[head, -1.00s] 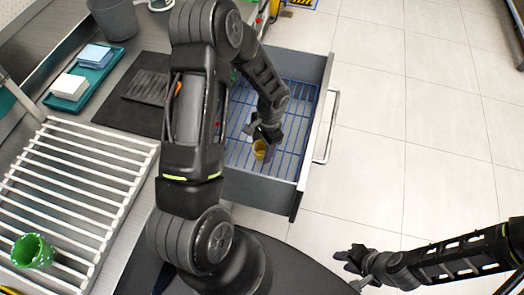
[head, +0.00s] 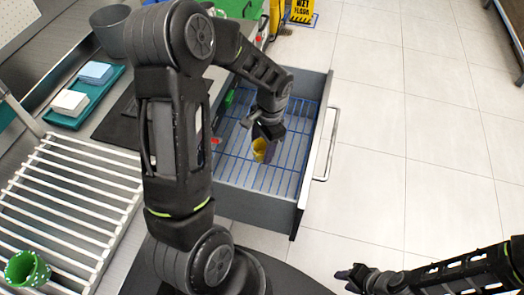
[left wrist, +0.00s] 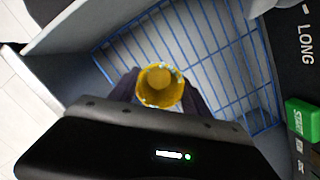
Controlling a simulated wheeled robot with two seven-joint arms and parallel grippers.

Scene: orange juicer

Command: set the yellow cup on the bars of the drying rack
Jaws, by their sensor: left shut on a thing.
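The yellow cup (head: 261,150) is between the fingers of my left gripper (head: 264,140), over the open drawer with blue wire bars. In the left wrist view the cup (left wrist: 159,86) shows its round opening toward the camera, with a dark finger on each side. My left gripper is shut on it. The white-barred drying rack (head: 65,190) lies on the counter at the left, with a green dotted cup (head: 27,270) at its near left corner. My right gripper (head: 352,277) is low at the bottom right, away from these things; its fingers are too small to judge.
The drawer (head: 255,198) stands open, its front panel and handle (head: 329,145) over the tiled floor. A teal tray (head: 85,98) with two blocks and a grey bin (head: 112,30) stand on the counter. Much of the rack's bars is bare.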

